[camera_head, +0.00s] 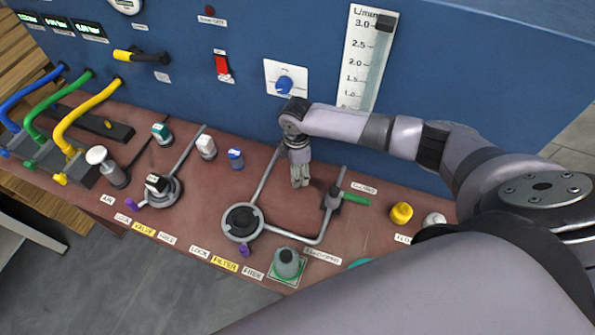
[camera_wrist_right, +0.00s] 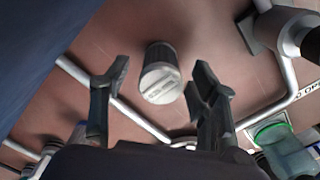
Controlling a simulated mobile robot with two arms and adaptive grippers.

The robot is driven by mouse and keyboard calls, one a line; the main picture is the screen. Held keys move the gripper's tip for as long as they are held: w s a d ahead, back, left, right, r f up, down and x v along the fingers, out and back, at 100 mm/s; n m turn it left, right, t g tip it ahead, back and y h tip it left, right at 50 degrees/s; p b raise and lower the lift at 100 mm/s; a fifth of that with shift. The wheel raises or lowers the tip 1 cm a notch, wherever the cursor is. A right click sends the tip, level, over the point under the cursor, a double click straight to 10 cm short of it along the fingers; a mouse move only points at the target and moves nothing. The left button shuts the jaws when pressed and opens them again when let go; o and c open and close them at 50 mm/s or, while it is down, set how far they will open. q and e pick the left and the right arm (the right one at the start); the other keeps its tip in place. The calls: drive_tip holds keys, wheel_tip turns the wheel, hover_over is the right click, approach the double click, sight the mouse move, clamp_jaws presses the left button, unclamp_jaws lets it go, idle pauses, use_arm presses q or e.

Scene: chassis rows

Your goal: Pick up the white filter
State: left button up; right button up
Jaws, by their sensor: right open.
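The white filter (camera_wrist_right: 160,75) appears to be the short upright cylinder with a pale, ridged cap and dark sides in the right wrist view. It stands on the reddish-brown bench. My right gripper (camera_wrist_right: 160,88) is open, with one finger on each side of the cylinder and visible gaps between. In the head view my right gripper (camera_head: 300,178) points down at the bench between two pipes and largely hides this cylinder. The round filter socket (camera_head: 243,221) is to its lower left, with a purple lever (camera_head: 245,251). My left gripper is not in view.
A pipe with a green-handled valve (camera_head: 355,198) stands close on the right. A green-grey knob (camera_head: 287,263) is at the front. White (camera_head: 206,146) and blue-topped (camera_head: 236,158) pieces stand left. The blue panel (camera_head: 200,65) rises behind.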

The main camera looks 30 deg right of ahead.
drive_tip(key=shift+c, duration=0.4)
drive_tip(key=c, duration=1.1)
drive_tip(key=shift+c, duration=0.2)
drive_tip(key=shift+s+a+r+b, duration=0.1)
drive_tip(key=shift+a+r+b, duration=0.1)
drive_tip(key=shift+b, duration=0.2)
wheel_tip(320, 180, up, 7)
drive_tip(key=shift+f+b, duration=0.2)
drive_tip(key=shift+b, duration=0.75)
drive_tip(key=s+a+b, duration=0.3)
drive_tip(key=s+a, duration=1)
drive_tip(key=a, duration=0.1)
drive_tip(key=shift+a+b, duration=0.3)
drive_tip(key=shift+b, duration=0.1)
